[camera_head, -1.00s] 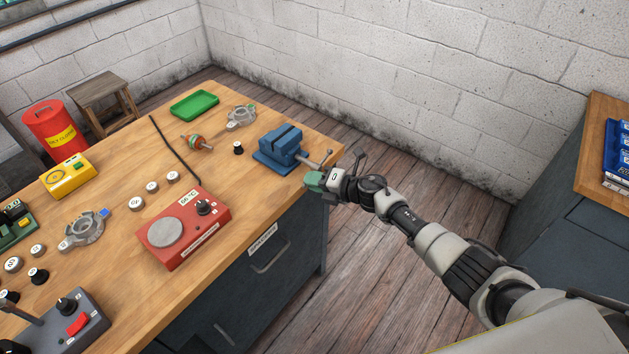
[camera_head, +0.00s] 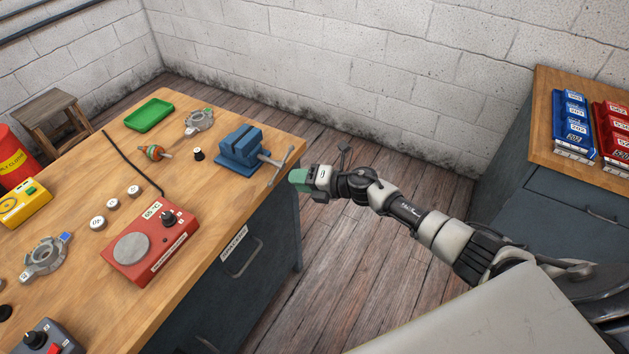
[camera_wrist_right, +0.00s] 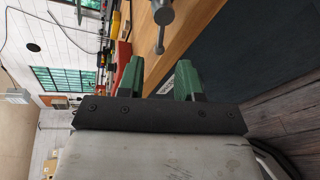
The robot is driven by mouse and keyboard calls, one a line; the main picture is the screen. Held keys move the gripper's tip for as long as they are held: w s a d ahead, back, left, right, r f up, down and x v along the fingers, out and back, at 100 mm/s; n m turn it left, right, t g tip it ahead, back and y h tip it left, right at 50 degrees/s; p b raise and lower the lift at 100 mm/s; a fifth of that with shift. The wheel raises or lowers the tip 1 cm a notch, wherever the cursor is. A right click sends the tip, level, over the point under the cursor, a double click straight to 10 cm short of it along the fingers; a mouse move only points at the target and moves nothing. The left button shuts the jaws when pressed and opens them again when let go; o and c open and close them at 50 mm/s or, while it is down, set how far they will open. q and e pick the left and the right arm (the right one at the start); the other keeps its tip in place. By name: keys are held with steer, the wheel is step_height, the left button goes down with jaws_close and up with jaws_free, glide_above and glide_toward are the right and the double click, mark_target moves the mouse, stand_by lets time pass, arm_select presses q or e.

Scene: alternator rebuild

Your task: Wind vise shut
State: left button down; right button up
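The blue vise (camera_head: 238,150) stands at the far right corner of the wooden bench. Its grey screw and crossbar handle (camera_head: 281,166) stick out past the bench edge, the bar slanting. A dark line runs between its jaws; I cannot tell how wide the gap is. My right gripper (camera_head: 299,180) is just right of the handle, apart from it in the head view. In the wrist view its two green fingers (camera_wrist_right: 159,80) are spread with nothing between them. The handle (camera_wrist_right: 162,14) shows there beyond the fingertips, above the gap. My left gripper is not in view.
A red heater box (camera_head: 150,245), a ring-shaped housing (camera_head: 45,258) and several round weights lie on the bench (camera_head: 215,205). A green tray (camera_head: 148,115) is at the back. A second cabinet with blue bins (camera_head: 573,125) stands right. Open floor lies between.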

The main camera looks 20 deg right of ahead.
steer(key=shift+v, duration=2.3)
steer(key=s+d+f+m+h, duration=0.25)
steer(key=s+f+m, duration=0.3)
steer(key=f, duration=0.35)
steer(key=s+d+f+m+h, duration=0.1)
steer(key=s+f+m+h, duration=0.25)
steer(key=f+m, duration=0.45)
steer(key=s+d+f+m+h, duration=0.25)
steer(key=s+f+m, duration=0.25)
steer(key=f, duration=0.5)
steer(key=s+a+f+m+g+h, duration=0.1)
steer(key=s+f+m+g, duration=0.2)
steer(key=s, duration=0.8)
steer(key=s+a+f+m+g, duration=0.2)
steer(key=s+f, duration=0.5)
steer(key=s, duration=0.5)
steer(key=s+a+f+m+g+h, duration=0.1)
steer(key=s+f+m+g, duration=0.3)
steer(key=s, duration=0.8)
steer(key=shift+a+f+m+h+b, duration=0.35)
steer(key=shift+a+f+m, duration=0.2)
steer(key=shift+a+f, duration=0.05)
